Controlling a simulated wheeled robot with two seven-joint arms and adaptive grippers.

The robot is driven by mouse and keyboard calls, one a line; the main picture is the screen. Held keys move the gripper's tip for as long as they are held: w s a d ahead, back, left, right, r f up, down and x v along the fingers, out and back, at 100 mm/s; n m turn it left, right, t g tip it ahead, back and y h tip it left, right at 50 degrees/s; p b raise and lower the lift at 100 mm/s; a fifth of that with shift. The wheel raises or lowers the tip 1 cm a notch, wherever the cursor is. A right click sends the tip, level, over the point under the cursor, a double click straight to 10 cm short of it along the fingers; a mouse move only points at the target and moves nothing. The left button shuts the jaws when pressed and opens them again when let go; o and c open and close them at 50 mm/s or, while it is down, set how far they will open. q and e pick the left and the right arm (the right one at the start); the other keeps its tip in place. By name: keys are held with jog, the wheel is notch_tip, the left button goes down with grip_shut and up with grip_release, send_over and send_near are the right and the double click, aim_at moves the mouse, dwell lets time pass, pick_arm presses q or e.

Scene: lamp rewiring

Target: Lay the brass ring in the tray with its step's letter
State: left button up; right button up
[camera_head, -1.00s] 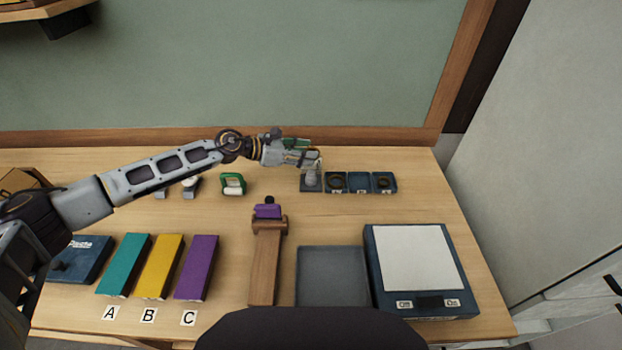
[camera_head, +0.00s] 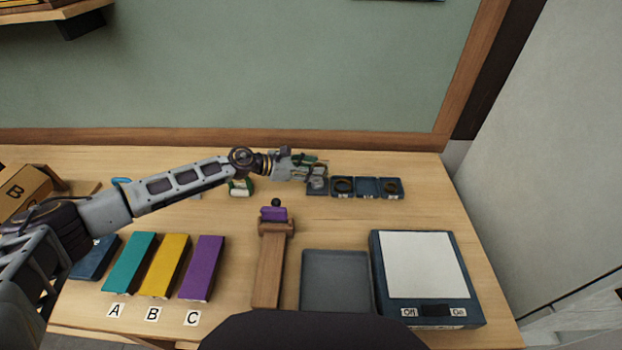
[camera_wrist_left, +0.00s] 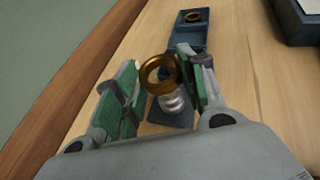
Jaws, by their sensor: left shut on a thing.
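My left gripper (camera_head: 316,170) is shut on a brass ring (camera_wrist_left: 160,72), held between its green-padded fingers in the left wrist view. The ring shows just above a silvery post (camera_wrist_left: 172,100) on a small grey base (camera_wrist_left: 170,119); whether it still touches the post I cannot tell. To the right of the gripper stands a row of small blue trays (camera_head: 367,195). The left and right trays each hold a dark ring, and the middle one looks empty. Their labels are too small to read. My right gripper is not in view.
Teal (camera_head: 130,262), yellow (camera_head: 166,265) and purple (camera_head: 203,267) blocks lie by cards A, B and C. A wooden stand (camera_head: 269,265), a grey tray (camera_head: 336,254) and a blue device (camera_head: 470,300) with a white top stand in front. The board rises behind the table.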

aim_at(311, 187)
pick_arm(q)
jog(key=shift+f, duration=2.3)
jog(key=shift+f, duration=0.2)
jog(key=o, duration=0.9)
jog(key=shift+o, duration=0.5)
jog(key=shift+r, duration=0.1)
